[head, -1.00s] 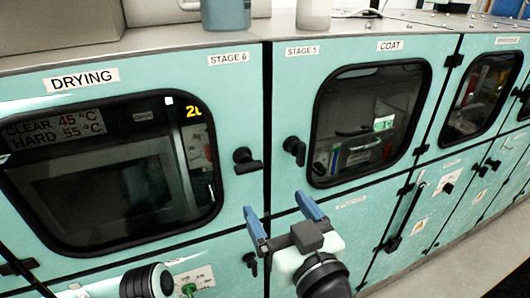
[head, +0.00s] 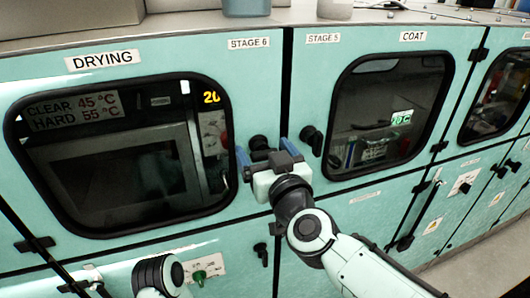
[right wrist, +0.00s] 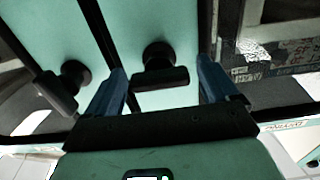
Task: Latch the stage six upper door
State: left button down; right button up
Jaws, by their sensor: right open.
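The stage six upper door (head: 120,75) is pale green, with a dark window and a DRYING label. Its black latch handle (head: 259,143) is at the door's right edge, partly hidden by my right gripper (head: 263,150) in the head view. The right gripper is open, its blue fingers pointing at the panel. In the right wrist view the latch handle (right wrist: 160,68) lies between the open fingers (right wrist: 163,85), its bar roughly crosswise, with gaps on both sides. I cannot tell the depth between fingertips and handle. My left gripper is not in view.
The stage five latch handle (head: 312,139) is close to the right of my gripper; it also shows in the right wrist view (right wrist: 62,85). The COAT door window (head: 385,115) is further right. A lower black handle (head: 261,252) is below. Bottles stand on the top ledge.

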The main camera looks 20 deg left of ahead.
jog(key=c, duration=1)
jog(key=shift+o, duration=0.2)
jog(key=shift+m, duration=0.4)
jog(key=m, duration=0.3)
jog(key=shift+w+d, duration=0.1)
jog(key=m, duration=0.4)
jog(key=shift+m, duration=0.3)
jog(key=m, duration=0.4)
jog(key=shift+d+f+m+b, duration=0.1)
jog(key=shift+f+m+b, duration=0.05)
jog(key=shift+m+b, duration=0.2)
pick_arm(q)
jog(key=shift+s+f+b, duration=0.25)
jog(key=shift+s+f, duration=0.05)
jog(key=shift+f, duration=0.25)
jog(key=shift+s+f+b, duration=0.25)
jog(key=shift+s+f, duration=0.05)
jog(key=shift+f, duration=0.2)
pick_arm(e)
jog(key=m, duration=0.4)
jog(key=shift+f+m, duration=0.1)
jog(key=shift+m, duration=0.25)
